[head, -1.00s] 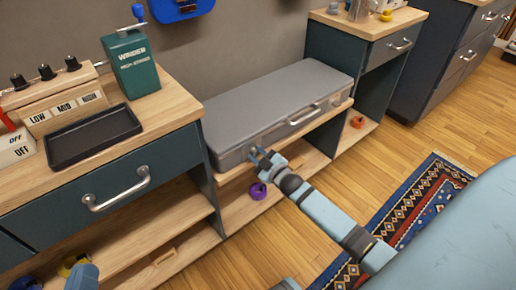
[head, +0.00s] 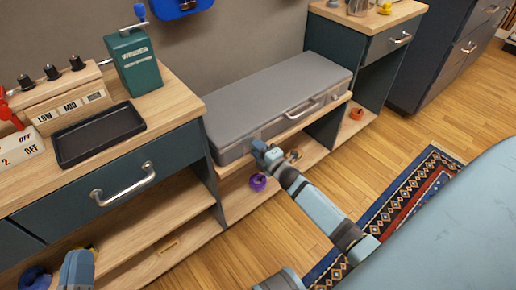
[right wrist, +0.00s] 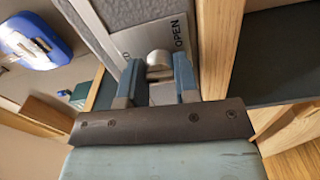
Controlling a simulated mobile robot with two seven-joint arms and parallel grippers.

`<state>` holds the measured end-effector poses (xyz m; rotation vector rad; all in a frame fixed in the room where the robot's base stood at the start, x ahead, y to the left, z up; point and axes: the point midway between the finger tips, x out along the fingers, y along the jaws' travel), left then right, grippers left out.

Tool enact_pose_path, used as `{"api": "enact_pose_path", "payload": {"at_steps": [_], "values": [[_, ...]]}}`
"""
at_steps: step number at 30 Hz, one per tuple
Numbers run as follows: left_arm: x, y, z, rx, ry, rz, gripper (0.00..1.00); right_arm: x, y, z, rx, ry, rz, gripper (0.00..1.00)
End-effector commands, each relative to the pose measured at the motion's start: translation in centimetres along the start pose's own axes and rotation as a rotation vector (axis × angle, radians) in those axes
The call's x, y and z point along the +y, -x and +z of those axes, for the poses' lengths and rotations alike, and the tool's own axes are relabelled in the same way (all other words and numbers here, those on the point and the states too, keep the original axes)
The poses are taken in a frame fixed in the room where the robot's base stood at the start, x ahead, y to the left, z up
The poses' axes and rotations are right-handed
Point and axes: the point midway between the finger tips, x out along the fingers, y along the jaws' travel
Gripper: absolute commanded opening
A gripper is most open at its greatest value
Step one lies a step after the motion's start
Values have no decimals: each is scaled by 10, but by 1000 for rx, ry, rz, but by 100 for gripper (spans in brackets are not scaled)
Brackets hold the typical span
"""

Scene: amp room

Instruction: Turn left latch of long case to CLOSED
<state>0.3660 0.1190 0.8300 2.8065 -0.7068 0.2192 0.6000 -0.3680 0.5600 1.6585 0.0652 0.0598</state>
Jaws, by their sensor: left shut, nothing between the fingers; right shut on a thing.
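The long grey case (head: 270,100) lies closed-lidded on the wooden shelf, with its handle (head: 300,108) on the front side. My right gripper (head: 262,150) is at the left part of the case's front. In the right wrist view its two blue fingers (right wrist: 158,82) are shut on the rounded metal latch knob (right wrist: 158,60). The metal latch plate (right wrist: 140,38) bears the word OPEN to the right of the knob; another label is mostly hidden. My left gripper (head: 78,268) is at the bottom left of the head view, shut and away from the case.
A wooden-topped cabinet (head: 180,100) stands left of the case, with a black tray (head: 98,132) and a green winder (head: 134,62). A purple roll (head: 258,182) sits on the lower shelf. A patterned rug (head: 400,205) lies on the floor at right.

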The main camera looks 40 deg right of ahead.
Motion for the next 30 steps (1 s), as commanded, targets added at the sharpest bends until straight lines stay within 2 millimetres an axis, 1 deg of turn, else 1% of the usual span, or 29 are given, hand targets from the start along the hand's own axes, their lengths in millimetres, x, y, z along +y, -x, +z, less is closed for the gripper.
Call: {"api": "enact_pose_path", "payload": {"at_steps": [9, 23, 24, 27, 30], "values": [[0, 0, 0, 3, 1, 1, 0, 0, 0, 0, 0, 94, 1, 6], [0, 0, -1, 5, 2, 2, 0, 1, 0, 0, 0, 106, 1, 6], [0, 0, -1, 6, 2, 2, 0, 1, 0, 0, 0, 105, 1, 34], [0, 0, -1, 6, 2, 2, 0, 1, 0, 0, 0, 105, 1, 55], [0, 0, -1, 5, 2, 2, 0, 1, 0, 0, 0, 105, 1, 55]]}}
